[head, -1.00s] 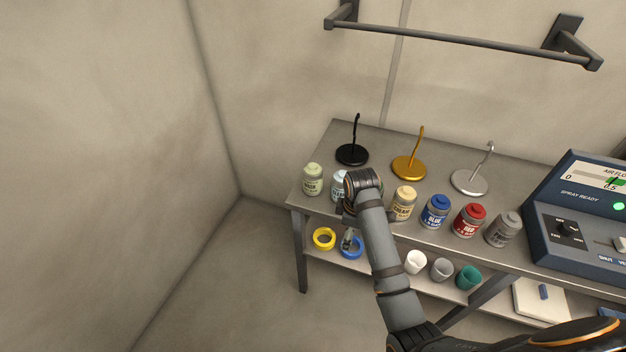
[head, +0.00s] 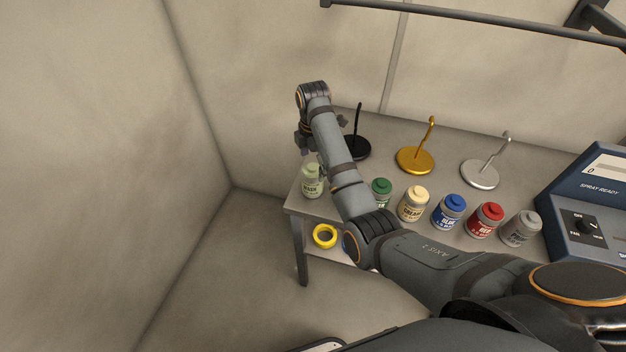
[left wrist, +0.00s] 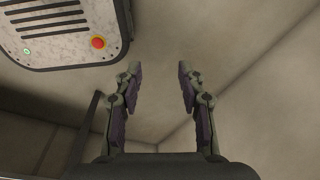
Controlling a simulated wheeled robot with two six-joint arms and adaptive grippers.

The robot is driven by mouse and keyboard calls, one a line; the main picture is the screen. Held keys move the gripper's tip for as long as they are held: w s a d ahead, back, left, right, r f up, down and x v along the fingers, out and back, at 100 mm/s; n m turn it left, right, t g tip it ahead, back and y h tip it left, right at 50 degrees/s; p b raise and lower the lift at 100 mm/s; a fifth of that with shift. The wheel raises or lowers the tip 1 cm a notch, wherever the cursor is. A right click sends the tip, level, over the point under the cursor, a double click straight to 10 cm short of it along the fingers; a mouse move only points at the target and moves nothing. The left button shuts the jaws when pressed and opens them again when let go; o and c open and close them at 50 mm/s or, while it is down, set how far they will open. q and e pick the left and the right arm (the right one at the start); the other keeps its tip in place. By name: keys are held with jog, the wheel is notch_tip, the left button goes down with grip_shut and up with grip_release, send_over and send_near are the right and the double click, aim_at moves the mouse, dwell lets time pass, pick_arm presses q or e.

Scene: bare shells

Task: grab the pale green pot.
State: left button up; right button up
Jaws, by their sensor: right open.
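The pale green pot (head: 311,184) stands upright at the left front corner of the metal bench (head: 375,126) in the head view. My right gripper (head: 305,150) is just behind and above the pot, partly hidden by its own wrist. It is open, and I cannot see anything between its fingers.
Green (head: 381,193), cream (head: 413,204), blue (head: 449,212), red (head: 486,220) and grey (head: 521,228) pots stand in a row to the right. Black (head: 356,148), gold (head: 415,160) and silver (head: 479,174) hook stands are behind. My right forearm hides the pale blue pot's place.

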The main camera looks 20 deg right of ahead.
aim_at(312, 165)
jog(key=shift+w+a+f, duration=0.1)
jog(key=shift+f, duration=0.5)
jog(key=shift+w+f, duration=0.35)
jog(key=shift+f, duration=0.1)
jog(key=shift+w+f+p, duration=0.3)
jog(key=shift+f+p, duration=0.1)
jog(key=shift+f, duration=0.15)
jog(key=shift+s+f+p, duration=0.2)
jog(key=shift+f+p, duration=0.25)
jog(key=shift+f, duration=0.15)
jog(key=shift+s+f, duration=0.2)
jog(key=shift+f, duration=1)
jog(key=shift+w+f, duration=0.1)
jog(key=shift+f, duration=0.3)
jog(key=c, duration=1.4)
jog(key=shift+c, duration=0.7)
pick_arm(q)
jog(key=w+r, duration=0.2)
jog(key=shift+w+r, duration=0.3)
pick_arm(e)
jog(key=shift+r, duration=0.1)
